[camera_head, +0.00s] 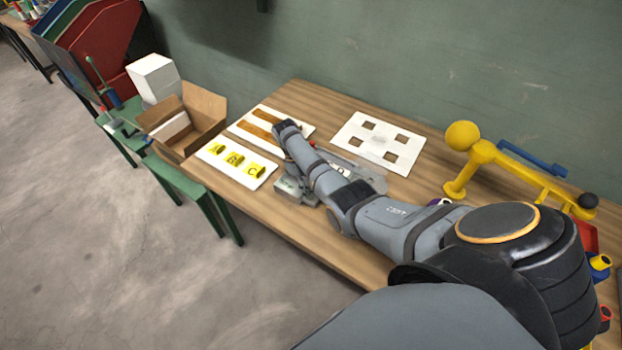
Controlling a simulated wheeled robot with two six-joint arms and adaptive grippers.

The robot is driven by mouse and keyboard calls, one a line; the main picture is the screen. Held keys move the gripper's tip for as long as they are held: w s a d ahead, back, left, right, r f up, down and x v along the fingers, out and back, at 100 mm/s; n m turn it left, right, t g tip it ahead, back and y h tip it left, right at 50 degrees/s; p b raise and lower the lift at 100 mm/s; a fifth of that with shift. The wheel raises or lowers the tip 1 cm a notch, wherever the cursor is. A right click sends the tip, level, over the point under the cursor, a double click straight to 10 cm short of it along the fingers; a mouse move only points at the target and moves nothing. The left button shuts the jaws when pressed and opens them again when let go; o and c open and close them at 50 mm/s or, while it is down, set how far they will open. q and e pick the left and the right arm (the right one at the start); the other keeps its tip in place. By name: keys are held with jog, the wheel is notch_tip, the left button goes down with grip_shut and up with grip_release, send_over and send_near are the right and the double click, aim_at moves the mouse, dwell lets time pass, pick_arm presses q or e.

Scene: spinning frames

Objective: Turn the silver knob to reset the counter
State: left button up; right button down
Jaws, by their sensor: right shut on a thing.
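The counter (368,178), a grey device with a pale, clear-looking body, lies on the wooden table, partly hidden behind my right arm. The counter's reading cannot be seen. My left gripper is not in view.
A white card with yellow tiles A, B, C (236,165) and a white board with brown strips (246,132) lie left. A white board with square holes (379,143) lies behind. An open cardboard box (205,108) stands left; a yellow stand (485,153) stands right.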

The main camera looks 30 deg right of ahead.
jog(key=m, duration=0.1)
jog(key=m+y, duration=0.1)
jog(key=m, duration=0.1)
jog(key=shift+w+d+r+m, duration=0.1)
jog(key=shift+d+m, duration=0.1)
jog(key=shift+m, duration=0.1)
jog(key=shift+d+m+y+p, duration=0.1)
jog(key=shift+m+y+p, duration=0.65)
jog(key=shift+m, duration=1.25)
jog(key=shift+m+y, duration=0.25)
jog(key=shift+m, duration=0.05)
jog(key=c, duration=1)
grip_release()
jog(key=shift+r, duration=0.1)
jog(key=v, duration=0.7)
jog(key=shift+w+d+r, duration=0.1)
jog(key=shift+w+r, duration=0.05)
jog(key=shift+r, duration=0.15)
